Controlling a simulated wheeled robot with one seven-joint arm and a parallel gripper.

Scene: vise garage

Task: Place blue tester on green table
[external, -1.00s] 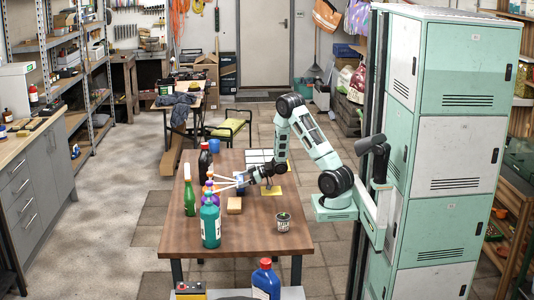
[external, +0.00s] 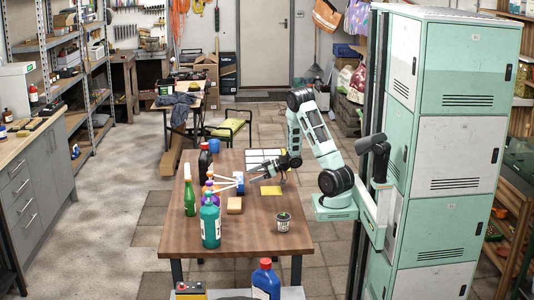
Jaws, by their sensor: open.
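A small blue block-like object (external: 240,183), possibly the blue tester, stands on the brown table (external: 190,240). Thin white strips run left from it towards the bottles; I cannot tell whether they belong to it. My gripper (external: 253,175) is open and empty, just right of the blue object, with its fingers pointing left towards it. A small gap seems to lie between them. No table top in view is clearly green.
Left of the blue object stand a green spray bottle (external: 190,197), a dark bottle (external: 205,160) and a teal bottle (external: 210,222). A tan block (external: 235,205), a grey can (external: 283,222) and a yellow pad (external: 271,190) lie nearer.

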